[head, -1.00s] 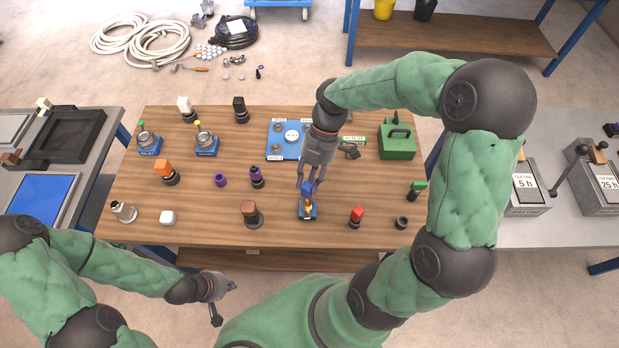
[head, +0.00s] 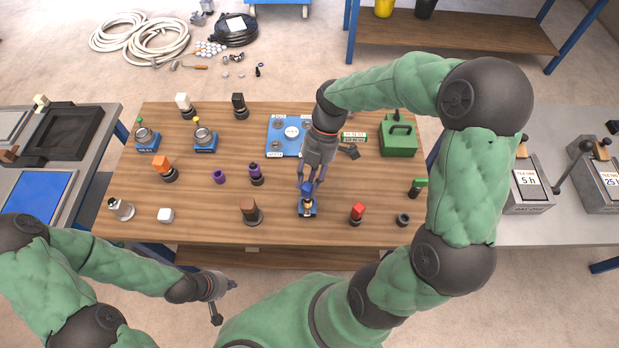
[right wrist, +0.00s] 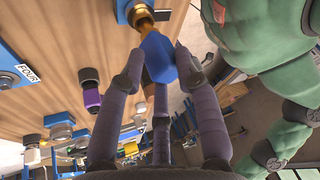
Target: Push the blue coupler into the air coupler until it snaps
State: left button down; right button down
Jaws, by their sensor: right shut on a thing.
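The blue coupler (head: 307,189) is held between the fingers of my right gripper (head: 308,187), which is shut on it. In the right wrist view the blue coupler (right wrist: 157,57) sits between the fingertips, in line with a brass part of the air coupler (right wrist: 145,22). In the head view the air coupler (head: 307,205) stands on a small blue base on the table, directly below the blue coupler. The two touch or nearly touch; I cannot tell whether they are locked. My left gripper (head: 225,287) hangs low in front of the table, away from both; its fingers are too small to judge.
The wooden table (head: 220,135) holds a brown-topped part (head: 250,210) to the left and a red-topped part (head: 357,213) to the right of the air coupler. A blue plate (head: 283,140) and a green box (head: 398,140) stand farther back. Bare wood surrounds the coupler.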

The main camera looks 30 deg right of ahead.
jog(key=shift+f+b, duration=0.65)
jog(key=shift+f, duration=0.3)
jog(key=c, duration=0.8)
grip_release()
jog(key=v, duration=1.2)
